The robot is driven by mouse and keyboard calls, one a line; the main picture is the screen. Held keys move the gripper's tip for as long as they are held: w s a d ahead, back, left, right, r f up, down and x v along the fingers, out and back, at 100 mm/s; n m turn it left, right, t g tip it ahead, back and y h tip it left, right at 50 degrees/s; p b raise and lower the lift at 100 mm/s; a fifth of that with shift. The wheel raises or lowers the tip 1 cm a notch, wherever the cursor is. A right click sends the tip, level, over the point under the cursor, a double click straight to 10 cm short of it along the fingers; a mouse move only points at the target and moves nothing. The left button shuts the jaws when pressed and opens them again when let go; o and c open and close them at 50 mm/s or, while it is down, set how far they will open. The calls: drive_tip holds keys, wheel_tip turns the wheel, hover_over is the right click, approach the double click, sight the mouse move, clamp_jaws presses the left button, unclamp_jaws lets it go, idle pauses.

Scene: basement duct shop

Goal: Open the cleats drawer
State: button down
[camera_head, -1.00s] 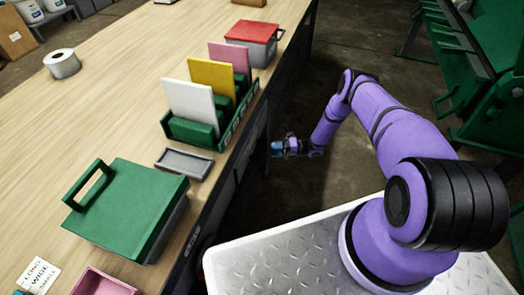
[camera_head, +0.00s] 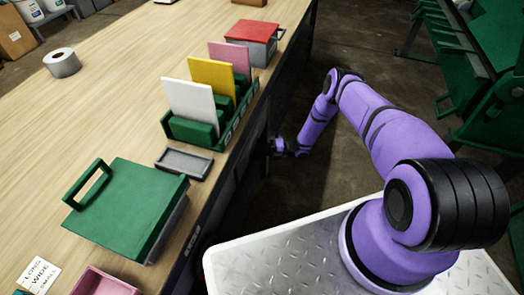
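The dark drawer fronts (camera_head: 226,190) run along the side of the wooden bench, below its edge. They are seen at a steep angle and in shadow. A small label strip shows on the near part of the bench side, but I cannot read which drawer is the cleats drawer. My gripper (camera_head: 272,146) is at the dark bench side, below the green card rack. Its tips are against or very close to the drawer fronts. The fingers are too small and dark to tell whether they are open or shut, or touching a handle.
On the bench top (camera_head: 120,110) are a green lidded box (camera_head: 135,205), a small grey tray (camera_head: 184,163), a green rack (camera_head: 190,130) with cards, a red-lidded box (camera_head: 252,38) and a tape roll (camera_head: 62,63). Green machinery (camera_head: 470,60) stands at right. Floor between is clear.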

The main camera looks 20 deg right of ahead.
drive_tip(key=s+d, duration=0.7)
drive_tip(key=d, duration=0.3)
drive_tip(key=s+d, duration=0.7)
drive_tip(key=d, duration=0.2)
drive_tip(key=shift+s+d, duration=0.25)
drive_tip(key=shift+d, duration=0.15)
drive_tip(key=c, duration=1.1)
unclamp_jaws()
drive_tip(key=v, duration=1)
drive_tip(key=shift+d, duration=0.4)
